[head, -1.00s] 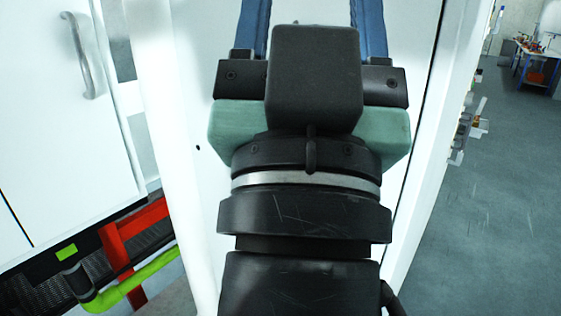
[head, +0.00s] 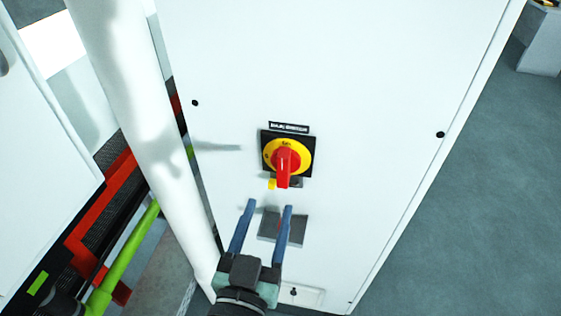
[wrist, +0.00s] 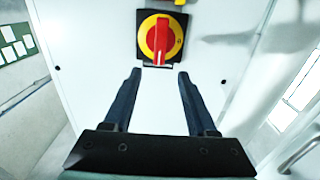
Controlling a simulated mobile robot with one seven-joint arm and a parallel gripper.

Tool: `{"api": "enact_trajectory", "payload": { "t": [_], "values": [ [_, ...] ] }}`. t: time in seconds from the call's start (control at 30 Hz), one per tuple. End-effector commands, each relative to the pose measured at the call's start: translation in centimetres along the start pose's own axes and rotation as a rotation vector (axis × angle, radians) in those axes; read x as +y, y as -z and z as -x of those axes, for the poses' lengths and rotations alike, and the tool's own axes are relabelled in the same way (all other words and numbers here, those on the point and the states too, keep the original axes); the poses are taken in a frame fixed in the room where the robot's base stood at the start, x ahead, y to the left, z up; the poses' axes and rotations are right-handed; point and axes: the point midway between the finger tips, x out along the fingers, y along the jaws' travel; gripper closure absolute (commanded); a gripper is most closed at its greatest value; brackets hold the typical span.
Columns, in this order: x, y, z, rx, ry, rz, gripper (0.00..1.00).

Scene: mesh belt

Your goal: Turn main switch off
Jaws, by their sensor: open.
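The main switch (head: 284,158) is a red rotary handle on a yellow disc with a black square plate, mounted on a white cabinet panel (head: 370,120). In the head view its handle points down. In the wrist view the switch (wrist: 161,38) is at the top centre, just beyond the fingertips. My gripper (head: 270,205) has two blue fingers spread apart and empty, below the switch in the head view. In the wrist view the gripper (wrist: 160,72) also shows open, with the handle lined up between its fingers and not visibly touched.
A black label (head: 289,128) is above the switch, and a dark grey square (head: 283,227) is below it, partly behind the fingers. A white post (head: 130,110) stands to the left, with a green tube (head: 128,250) beyond. Open floor (head: 480,180) lies to the right.

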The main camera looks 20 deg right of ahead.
Motion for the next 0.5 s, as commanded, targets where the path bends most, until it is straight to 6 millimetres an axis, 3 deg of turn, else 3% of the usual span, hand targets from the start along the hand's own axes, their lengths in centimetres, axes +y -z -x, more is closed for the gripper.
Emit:
{"api": "enact_trajectory", "payload": {
  "t": [0.3,0.5],
  "values": [
    [0.0,0.6,-6.7,0.001,-0.001,-0.002,0.43],
    [0.0,0.3,-9.4,0.001,-0.001,-0.001,0.43]
  ]
}}
